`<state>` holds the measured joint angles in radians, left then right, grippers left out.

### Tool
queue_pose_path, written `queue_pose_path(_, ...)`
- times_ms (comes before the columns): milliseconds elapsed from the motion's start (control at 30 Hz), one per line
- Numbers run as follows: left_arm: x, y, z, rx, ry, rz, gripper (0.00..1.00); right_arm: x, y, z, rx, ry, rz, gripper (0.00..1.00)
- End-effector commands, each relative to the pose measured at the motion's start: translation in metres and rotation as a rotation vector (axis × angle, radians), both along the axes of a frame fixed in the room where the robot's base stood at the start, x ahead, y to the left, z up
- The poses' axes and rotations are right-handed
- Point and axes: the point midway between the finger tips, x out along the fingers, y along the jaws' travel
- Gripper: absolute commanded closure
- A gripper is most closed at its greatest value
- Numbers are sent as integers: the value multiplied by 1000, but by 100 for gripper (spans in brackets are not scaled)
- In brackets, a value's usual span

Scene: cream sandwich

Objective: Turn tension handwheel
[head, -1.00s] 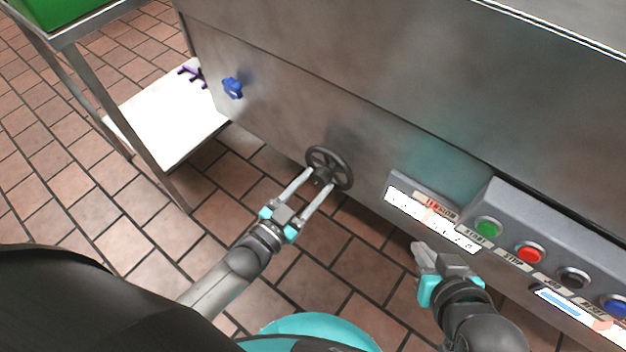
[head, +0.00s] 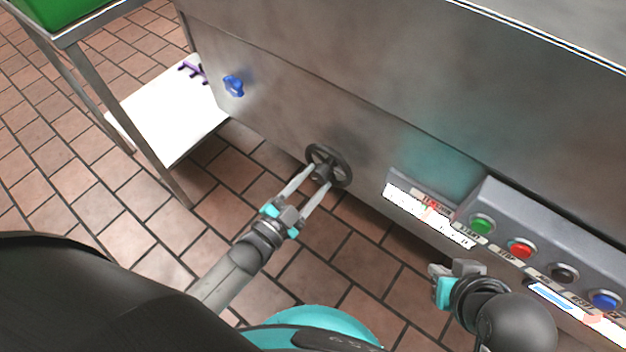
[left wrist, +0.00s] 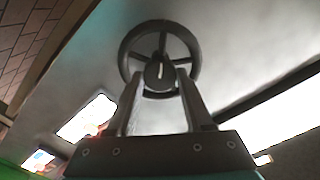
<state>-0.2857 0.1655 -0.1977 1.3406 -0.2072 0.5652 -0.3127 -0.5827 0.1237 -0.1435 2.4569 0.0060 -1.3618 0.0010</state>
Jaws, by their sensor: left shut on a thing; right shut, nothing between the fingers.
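The dark spoked handwheel (head: 341,158) sits on the front of the steel machine. It also shows in the left wrist view (left wrist: 192,42), with a round hub bearing a light mark. My left gripper (head: 320,174) is shut on the handwheel, its fingers on either side of the hub; its fingertips also show in the left wrist view (left wrist: 160,84). The tension label and scale (head: 428,212) are right of the wheel. My right gripper (head: 436,270) is shut and empty, below the control panel and apart from the machine's buttons.
The control panel carries green (head: 481,223), red (head: 521,248), black and blue buttons at the right. A blue knob (head: 234,86) is on the machine at upper left. A metal stand with a white lower shelf (head: 165,125) stands left. Tiled floor lies below.

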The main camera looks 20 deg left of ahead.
Motion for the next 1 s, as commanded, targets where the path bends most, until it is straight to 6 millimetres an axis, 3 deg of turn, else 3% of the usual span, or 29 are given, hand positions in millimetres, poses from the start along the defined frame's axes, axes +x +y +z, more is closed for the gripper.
queue_pose_path(200, -1, 0, -1, 1, 2, -1, 100, 0, 0, 0, 0, 0, 0, 100)
queue_pose_path(233, -1, 0, -1, 0, 2, -1, 46, 0, 0, 0, 0, 0, 0, 100)
queue_pose_path(467, 0, 0, -1, 0, 2, 0, 20, 0, 0, 0, 0, 0, 0, 100)
queue_pose_path(867, -1, 0, 0, -2, 1, 0, 19, 0, 0, 0, 1, -1, 0, 100)
queue_pose_path(1000, -11, 4, 0, -1, 3, 0, 19, -3, -2, 2, -7, 21, -4, 100)
